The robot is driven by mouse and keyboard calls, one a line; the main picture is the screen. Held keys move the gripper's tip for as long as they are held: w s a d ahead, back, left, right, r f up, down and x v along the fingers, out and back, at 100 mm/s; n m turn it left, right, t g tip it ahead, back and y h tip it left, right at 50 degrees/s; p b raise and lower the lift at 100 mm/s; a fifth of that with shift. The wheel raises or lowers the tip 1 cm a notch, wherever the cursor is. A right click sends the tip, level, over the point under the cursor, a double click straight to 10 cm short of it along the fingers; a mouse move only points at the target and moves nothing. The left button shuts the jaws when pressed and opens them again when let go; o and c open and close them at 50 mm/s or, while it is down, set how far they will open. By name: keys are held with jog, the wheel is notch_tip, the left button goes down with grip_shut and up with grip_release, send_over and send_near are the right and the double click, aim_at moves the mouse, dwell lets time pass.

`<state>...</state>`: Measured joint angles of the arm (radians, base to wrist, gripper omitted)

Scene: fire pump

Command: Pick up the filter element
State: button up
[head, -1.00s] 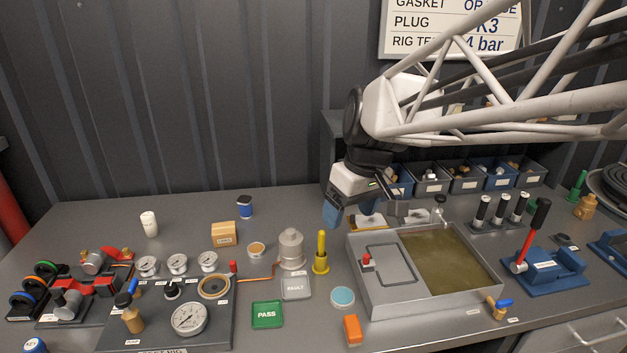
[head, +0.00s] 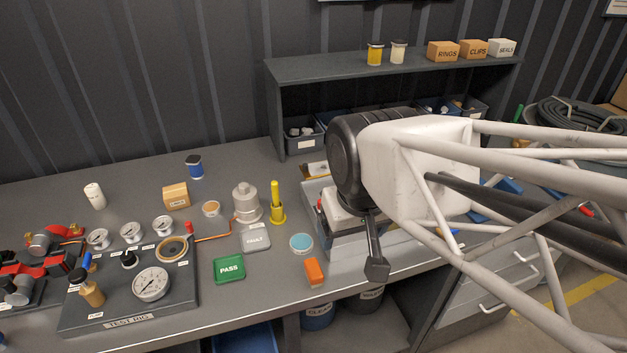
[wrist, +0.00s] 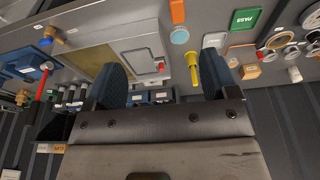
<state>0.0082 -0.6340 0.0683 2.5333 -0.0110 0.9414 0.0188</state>
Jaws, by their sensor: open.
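No part is clearly marked as the filter element. A plain white upright cylinder (head: 95,196), which could be it, stands at the back left of the bench in the head view. Several dark, pale-topped cylinders (wrist: 70,95) stand beside the metal tray in the wrist view; I cannot tell what they are. My gripper (wrist: 160,76) is open and empty, its two blue fingers apart above the bench. The tray (wrist: 150,42) lies beyond the fingers. In the head view my arm hides most of the tray and the bench right of it.
A yellow post (head: 277,204) and a grey canister (head: 246,203) stand left of the tray. An orange block (head: 314,272) and a teal disc (head: 301,243) lie near the front edge. A shelf (head: 385,66) with boxes rises behind. The back left of the bench is mostly clear.

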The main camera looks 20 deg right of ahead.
jog(key=shift+w+r, duration=0.1)
jog(key=shift+w, duration=0.05)
dwell(0.3)
jog(key=w+d+r+t+y, duration=0.15)
jog(key=w+r, duration=0.25)
jog(key=w, duration=0.4)
jog(key=w+d+r+h, duration=0.15)
jog(key=w+r, duration=0.25)
jog(key=w, duration=0.4)
jog(key=t, duration=0.5)
send_near(377, 43)
jog(key=x, duration=0.4)
jog(key=shift+w+d+f, duration=0.1)
jog(key=shift+w+f, duration=0.05)
jog(key=shift+w, duration=0.15)
jog(key=shift+x, duration=1.3)
jog(key=shift+w+f, duration=0.1)
